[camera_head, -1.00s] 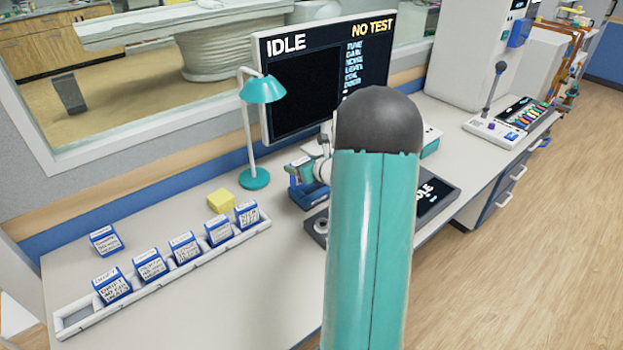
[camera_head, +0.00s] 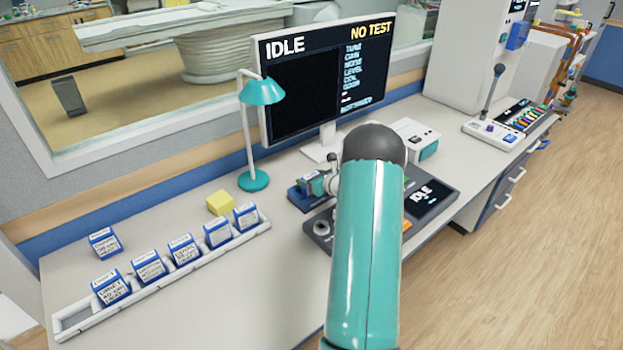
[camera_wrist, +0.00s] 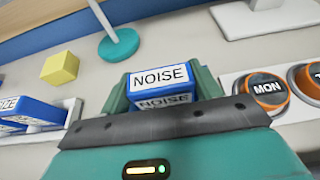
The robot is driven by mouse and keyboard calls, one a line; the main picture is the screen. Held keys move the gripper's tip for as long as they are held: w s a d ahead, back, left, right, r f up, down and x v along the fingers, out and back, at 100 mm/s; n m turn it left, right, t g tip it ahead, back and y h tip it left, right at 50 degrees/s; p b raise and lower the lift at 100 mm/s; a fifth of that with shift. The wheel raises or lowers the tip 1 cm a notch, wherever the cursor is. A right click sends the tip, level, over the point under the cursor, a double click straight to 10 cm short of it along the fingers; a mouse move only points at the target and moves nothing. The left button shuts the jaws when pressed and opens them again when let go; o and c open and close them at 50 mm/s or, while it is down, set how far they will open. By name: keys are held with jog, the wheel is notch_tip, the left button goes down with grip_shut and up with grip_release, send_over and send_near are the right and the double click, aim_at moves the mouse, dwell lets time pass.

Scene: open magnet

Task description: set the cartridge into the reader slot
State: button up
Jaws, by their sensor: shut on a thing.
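My gripper (camera_wrist: 163,92) is shut on a blue cartridge (camera_wrist: 160,76) with a white label reading NOISE; its teal fingers stand on either side of it. The cartridge is tiny and partly covered there.
A white rack (camera_head: 75,322) with several blue cartridges lies at left, one loose cartridge (camera_head: 104,242) behind it. The console (camera_head: 432,199) and monitor (camera_head: 325,75) are close to my arm.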

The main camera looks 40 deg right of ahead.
jog(key=o, duration=1)
jog(key=shift+f, duration=0.15)
